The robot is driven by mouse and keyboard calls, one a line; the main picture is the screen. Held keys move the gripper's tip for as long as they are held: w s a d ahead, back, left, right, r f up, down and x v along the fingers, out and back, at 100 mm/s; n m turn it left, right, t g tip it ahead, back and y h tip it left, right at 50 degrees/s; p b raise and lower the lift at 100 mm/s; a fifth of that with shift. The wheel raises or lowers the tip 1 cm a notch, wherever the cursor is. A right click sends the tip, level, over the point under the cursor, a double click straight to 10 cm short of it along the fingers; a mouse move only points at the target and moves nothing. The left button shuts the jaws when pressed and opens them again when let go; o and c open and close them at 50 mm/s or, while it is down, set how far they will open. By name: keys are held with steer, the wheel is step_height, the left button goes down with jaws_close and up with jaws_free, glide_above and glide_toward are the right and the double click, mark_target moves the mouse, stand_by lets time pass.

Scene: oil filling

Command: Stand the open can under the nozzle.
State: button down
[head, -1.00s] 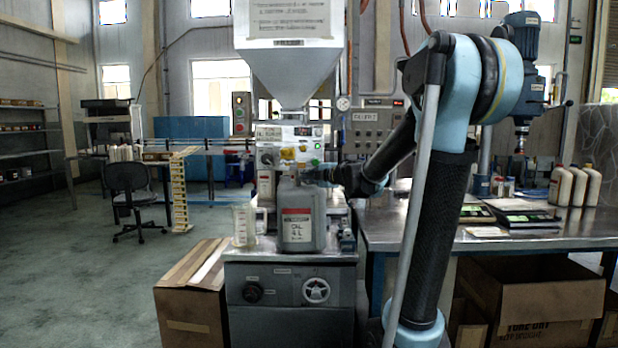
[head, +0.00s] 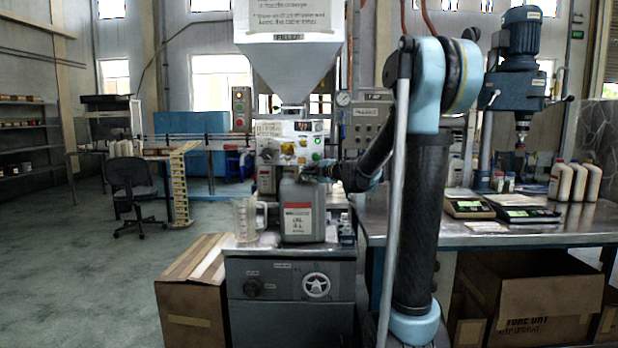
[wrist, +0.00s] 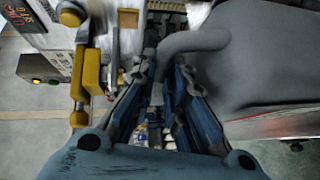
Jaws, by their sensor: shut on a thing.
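The grey can (head: 303,222) with a red and white label is upright at the front of the filler. The can fills the right of the wrist view (wrist: 265,60). My gripper (head: 322,177) is at the top right of the can; in the wrist view my gripper (wrist: 160,105) is shut on the can's handle (wrist: 190,42). I cannot tell whether the can's base touches the filler's metal stand (head: 240,247). The filler (head: 290,130) stands behind the can, below a hopper (head: 290,65). The nozzle tip and the can's mouth are not clear.
A clear measuring jug (head: 245,218) stands just left of the can. A small bottle (head: 346,229) is close on the right. A workbench (head: 470,237) with scales (head: 520,208) and white bottles (head: 578,184) is farther right. A cardboard box (head: 190,300) is on the floor at left.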

steer(key=shift+w+d+f, duration=0.1)
steer(key=shift+w, duration=1.4)
steer(key=shift+s+f, duration=0.1)
steer(key=c, duration=1.5)
jaws_free()
